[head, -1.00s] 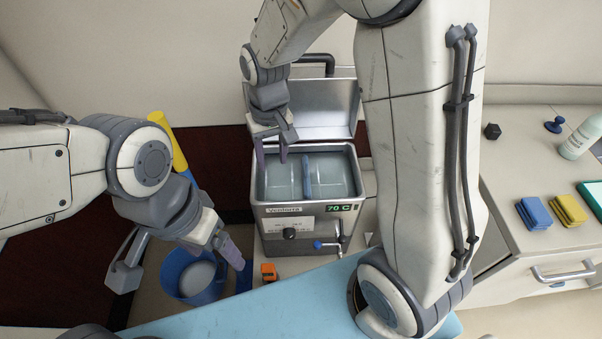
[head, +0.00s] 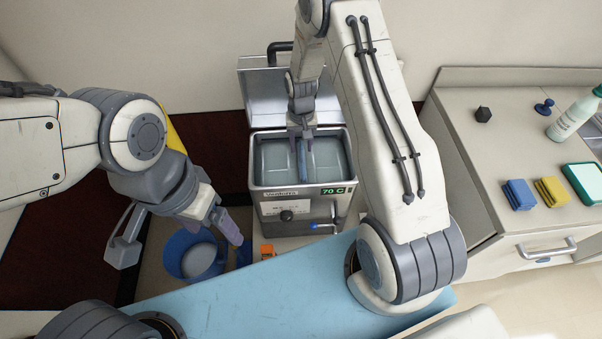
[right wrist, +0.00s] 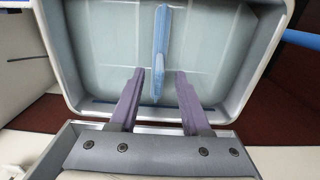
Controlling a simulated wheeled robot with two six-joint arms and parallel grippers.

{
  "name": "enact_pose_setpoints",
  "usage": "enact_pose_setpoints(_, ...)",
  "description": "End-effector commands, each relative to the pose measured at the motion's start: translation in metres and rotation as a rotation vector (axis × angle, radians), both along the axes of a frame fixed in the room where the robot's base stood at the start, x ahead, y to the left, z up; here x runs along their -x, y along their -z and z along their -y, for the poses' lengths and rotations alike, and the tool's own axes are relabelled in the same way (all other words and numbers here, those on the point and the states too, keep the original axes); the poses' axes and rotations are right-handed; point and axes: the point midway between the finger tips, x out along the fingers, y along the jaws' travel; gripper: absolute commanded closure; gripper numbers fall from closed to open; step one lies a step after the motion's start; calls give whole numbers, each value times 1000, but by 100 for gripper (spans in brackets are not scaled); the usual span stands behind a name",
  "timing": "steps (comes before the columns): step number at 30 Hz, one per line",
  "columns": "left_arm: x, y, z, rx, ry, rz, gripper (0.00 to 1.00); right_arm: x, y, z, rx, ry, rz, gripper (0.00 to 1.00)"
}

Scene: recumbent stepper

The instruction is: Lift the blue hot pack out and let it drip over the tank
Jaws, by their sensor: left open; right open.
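The steel tank (head: 262,188) stands open with its lid raised behind it, and its display reads 70 C. The blue hot pack (head: 303,160) stands on edge in the water near the middle of the tank. My right gripper (head: 301,138) is above the tank over the pack. In the right wrist view the right gripper (right wrist: 157,75) is open, its two purple fingers on either side of the line of the blue pack (right wrist: 160,45). The fingers do not visibly touch it.
A blue bucket (head: 172,262) stands below my left gripper. A light blue padded surface (head: 270,290) lies in front of the tank.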

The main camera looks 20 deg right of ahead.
Motion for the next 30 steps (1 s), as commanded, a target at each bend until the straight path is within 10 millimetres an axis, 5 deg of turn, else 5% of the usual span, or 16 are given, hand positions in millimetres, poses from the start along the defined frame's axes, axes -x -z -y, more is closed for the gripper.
enact_pose_setpoints(9,0,-21,0,0,3,0,18,0,34,2,-1,0,-2,52)
enact_pose_setpoints(17,0,-20,0,0,4,0,18,-1,37,2,0,0,0,52)
enact_pose_setpoints(21,0,-20,0,0,3,0,18,0,36,2,0,0,0,100)
enact_pose_setpoints(30,0,-20,0,0,3,0,18,0,36,2,0,0,-1,100)
